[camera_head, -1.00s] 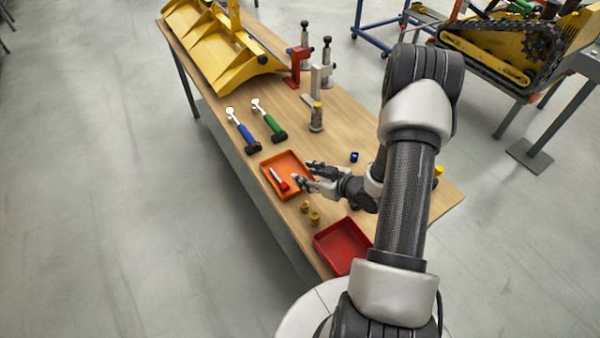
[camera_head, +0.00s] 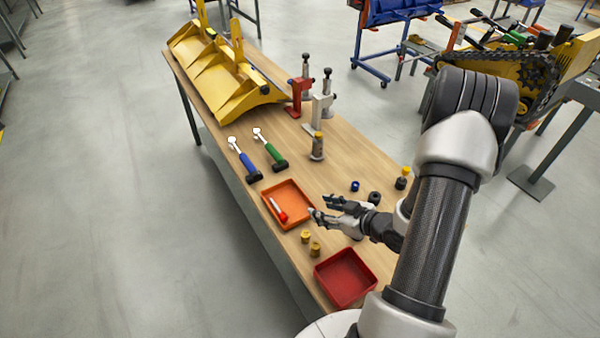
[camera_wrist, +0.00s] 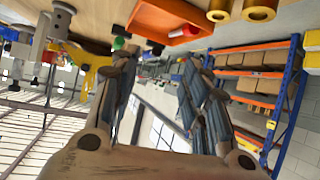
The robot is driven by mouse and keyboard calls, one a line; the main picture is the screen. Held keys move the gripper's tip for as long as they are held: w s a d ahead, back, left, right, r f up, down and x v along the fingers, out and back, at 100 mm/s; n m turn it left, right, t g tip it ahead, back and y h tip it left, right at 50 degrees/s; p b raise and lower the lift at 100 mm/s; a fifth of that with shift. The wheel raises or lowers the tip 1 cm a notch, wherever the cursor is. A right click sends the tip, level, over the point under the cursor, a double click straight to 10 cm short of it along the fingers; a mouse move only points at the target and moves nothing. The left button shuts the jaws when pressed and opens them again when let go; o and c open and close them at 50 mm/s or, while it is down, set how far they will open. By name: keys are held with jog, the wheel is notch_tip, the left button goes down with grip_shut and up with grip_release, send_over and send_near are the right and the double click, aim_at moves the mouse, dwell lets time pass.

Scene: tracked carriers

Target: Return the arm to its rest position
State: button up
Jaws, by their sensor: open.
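My gripper (camera_head: 328,210) is open and empty. In the head view it hangs over the wooden table (camera_head: 345,160), just right of the orange tray (camera_head: 294,193). In the wrist view its two fingers (camera_wrist: 160,100) are spread apart with nothing between them. My arm comes in from the lower right of the head view. A red and white object (camera_head: 279,210) lies in the orange tray; the tray also shows at the top of the wrist view (camera_wrist: 165,25).
Two brass pieces (camera_head: 310,243) and a red tray (camera_head: 345,277) stand near the front. A blue-handled tool (camera_head: 243,160) and a green-handled tool (camera_head: 270,150) lie further back. Clamps (camera_head: 318,110) and a yellow bucket (camera_head: 225,75) are behind. Small parts (camera_head: 375,197) stand right of my gripper.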

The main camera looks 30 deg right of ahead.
jog(key=w+d+r+g+h+b, duration=0.1)
jog(key=w+d+r+g+h, duration=0.2)
jog(key=r, duration=0.5)
jog(key=s+a+r+m+g+h, duration=0.15)
jog(key=a+r+h, duration=0.25)
jog(key=r, duration=0.5)
jog(key=s+a+r+m+g+y+b, duration=0.1)
jog(key=s+a+r+y, duration=0.1)
jog(key=s+a, duration=0.7)
jog(key=s+a+r+m+g+y+b, duration=0.1)
jog(key=s+a+r, duration=0.4)
jog(key=s+a, duration=0.4)
jog(key=shift+s+a+y, duration=0.35)
jog(key=shift+s+y, duration=0.05)
jog(key=shift+s, duration=0.55)
jog(key=shift+g, duration=0.25)
jog(key=shift+c, duration=0.2)
